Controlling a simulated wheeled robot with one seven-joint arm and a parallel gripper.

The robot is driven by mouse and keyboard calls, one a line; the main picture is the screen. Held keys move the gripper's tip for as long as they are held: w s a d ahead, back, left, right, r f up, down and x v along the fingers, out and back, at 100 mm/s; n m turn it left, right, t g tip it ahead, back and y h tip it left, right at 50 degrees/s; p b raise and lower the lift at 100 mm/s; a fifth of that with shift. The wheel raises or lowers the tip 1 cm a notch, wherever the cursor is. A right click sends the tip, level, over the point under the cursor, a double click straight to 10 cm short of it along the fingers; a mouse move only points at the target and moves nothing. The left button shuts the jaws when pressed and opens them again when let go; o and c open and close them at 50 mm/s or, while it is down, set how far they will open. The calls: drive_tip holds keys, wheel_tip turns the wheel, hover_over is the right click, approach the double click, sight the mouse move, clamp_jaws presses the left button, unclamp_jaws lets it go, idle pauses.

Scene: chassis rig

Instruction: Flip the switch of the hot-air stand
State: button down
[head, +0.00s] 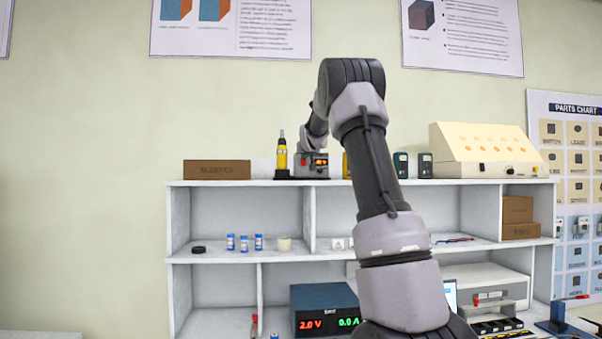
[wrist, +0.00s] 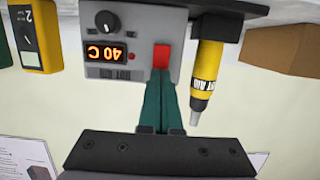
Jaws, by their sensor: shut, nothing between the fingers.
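The hot-air stand (wrist: 128,75) is a grey box with a black knob, a lit orange display reading 40 C and a red switch (wrist: 161,58). It appears upside down in the wrist view. My gripper (wrist: 160,72) is shut and empty. Its green fingertips are at the red switch and overlap its lower part in the picture; whether they touch it I cannot tell. The yellow hot-air handpiece (wrist: 206,65) sits beside the box. In the head view the stand (head: 312,168) is on the shelf top, partly behind my arm; my fingers are not clear there.
A yellow meter (wrist: 33,35) stands on one side of the stand, and a brown box (wrist: 280,45) lies beyond the handpiece. In the head view a brown sleeves box (head: 217,169) and a cream sloped console (head: 487,150) share the shelf top (head: 265,182).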

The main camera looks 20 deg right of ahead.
drive_tip(key=v, duration=0.7)
drive_tip(key=shift+s, duration=0.35)
drive_tip(key=shift+a+r, duration=0.1)
